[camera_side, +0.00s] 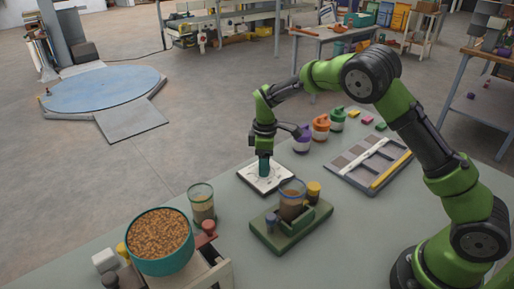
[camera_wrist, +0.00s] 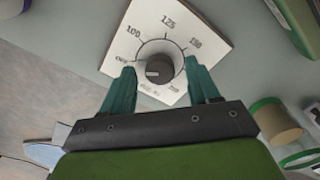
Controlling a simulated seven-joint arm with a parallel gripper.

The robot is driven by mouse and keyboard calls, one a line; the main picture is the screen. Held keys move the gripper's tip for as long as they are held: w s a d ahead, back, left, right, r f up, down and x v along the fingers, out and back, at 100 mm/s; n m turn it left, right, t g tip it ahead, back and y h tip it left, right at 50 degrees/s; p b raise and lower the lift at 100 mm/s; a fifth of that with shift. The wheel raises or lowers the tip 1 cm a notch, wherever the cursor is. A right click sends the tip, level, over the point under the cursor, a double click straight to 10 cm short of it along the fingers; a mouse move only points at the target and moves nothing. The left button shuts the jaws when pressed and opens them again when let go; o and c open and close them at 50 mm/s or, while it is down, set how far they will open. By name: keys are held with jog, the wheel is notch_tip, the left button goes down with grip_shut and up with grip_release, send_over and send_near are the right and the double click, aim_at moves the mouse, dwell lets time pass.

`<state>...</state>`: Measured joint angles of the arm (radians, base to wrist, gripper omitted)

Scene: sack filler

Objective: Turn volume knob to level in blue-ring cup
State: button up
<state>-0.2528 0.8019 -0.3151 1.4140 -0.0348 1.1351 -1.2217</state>
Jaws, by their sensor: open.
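The volume knob (camera_wrist: 159,69) is a dark round knob on a white dial plate (camera_wrist: 137,32), marked 100, 125 and further numbers that are hard to read. A pale mark on the knob seems to point left. My gripper (camera_wrist: 162,75) is open, with its teal fingertips to the left and right of the knob and gaps between. In the side view my gripper (camera_side: 264,167) points down over the plate (camera_side: 254,184) and hides the knob.
Another clear cup (camera_side: 202,205), partly filled, stands at left behind a teal bowl (camera_side: 165,262) of brown grains. A grey tray (camera_side: 352,164) lies right.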

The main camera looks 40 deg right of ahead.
jog(key=shift+f, duration=0.2)
jog(key=shift+c, duration=0.2)
jog(key=c, duration=1)
